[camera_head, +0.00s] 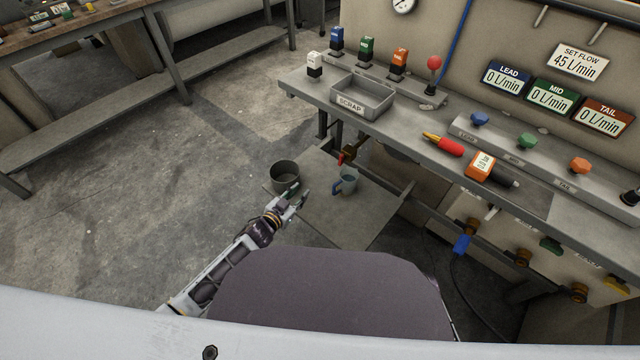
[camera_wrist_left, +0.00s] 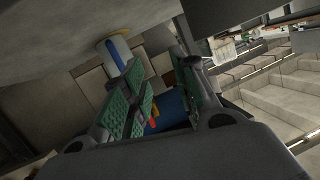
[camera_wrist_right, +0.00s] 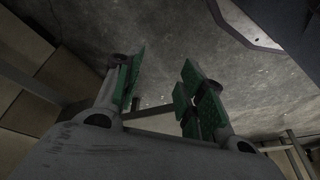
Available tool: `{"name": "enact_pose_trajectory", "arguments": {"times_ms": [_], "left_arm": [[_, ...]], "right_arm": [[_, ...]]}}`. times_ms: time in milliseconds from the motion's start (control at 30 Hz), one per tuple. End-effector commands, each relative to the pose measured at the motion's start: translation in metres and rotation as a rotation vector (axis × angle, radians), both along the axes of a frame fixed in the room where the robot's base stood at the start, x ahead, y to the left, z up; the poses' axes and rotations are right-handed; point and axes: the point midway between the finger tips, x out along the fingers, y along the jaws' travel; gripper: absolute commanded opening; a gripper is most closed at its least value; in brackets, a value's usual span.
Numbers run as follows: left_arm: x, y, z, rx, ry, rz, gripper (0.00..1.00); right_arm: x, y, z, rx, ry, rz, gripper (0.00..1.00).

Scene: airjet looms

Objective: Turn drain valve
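A brass valve (camera_head: 349,150) with a small red lever (camera_head: 341,159) sits under the bench's front edge; I take it for the drain valve. My left gripper (camera_head: 300,193) is left of the mug, apart from the valve. In the left wrist view the left gripper (camera_wrist_left: 158,85) has its green-padded fingers apart. Blue and red-orange parts show behind them; I cannot tell what they are. In the right wrist view my right gripper (camera_wrist_right: 160,85) is open and empty above the floor.
A dark round pot (camera_head: 285,172) stands left of my left gripper. The bench above holds a scrap tray (camera_head: 364,97), a red-handled tool (camera_head: 444,145) and an orange-and-black device (camera_head: 484,166). A blue valve handle (camera_head: 461,245) hangs lower right. The floor at left is clear.

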Motion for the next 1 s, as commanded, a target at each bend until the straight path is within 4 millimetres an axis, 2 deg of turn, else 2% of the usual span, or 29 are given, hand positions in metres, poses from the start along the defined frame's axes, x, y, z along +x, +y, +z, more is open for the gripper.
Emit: {"name": "enact_pose_trajectory", "arguments": {"times_ms": [300,500,700,1000], "left_arm": [[0.006,-0.051,0.063,-0.078,-0.160,-0.123,0.28],[0.001,-0.071,0.091,-0.111,-0.220,-0.179,0.28],[-0.001,-0.077,0.099,-0.121,-0.236,-0.195,0.28],[-0.001,-0.077,0.100,-0.121,-0.235,-0.194,0.28]], "right_arm": [[-0.001,0.012,0.051,0.038,-0.033,0.012,0.40],[-0.005,0.015,0.075,0.052,-0.045,0.018,0.40],[-0.006,0.015,0.084,0.057,-0.048,0.020,0.40],[-0.006,0.015,0.084,0.057,-0.048,0.020,0.40]]}}
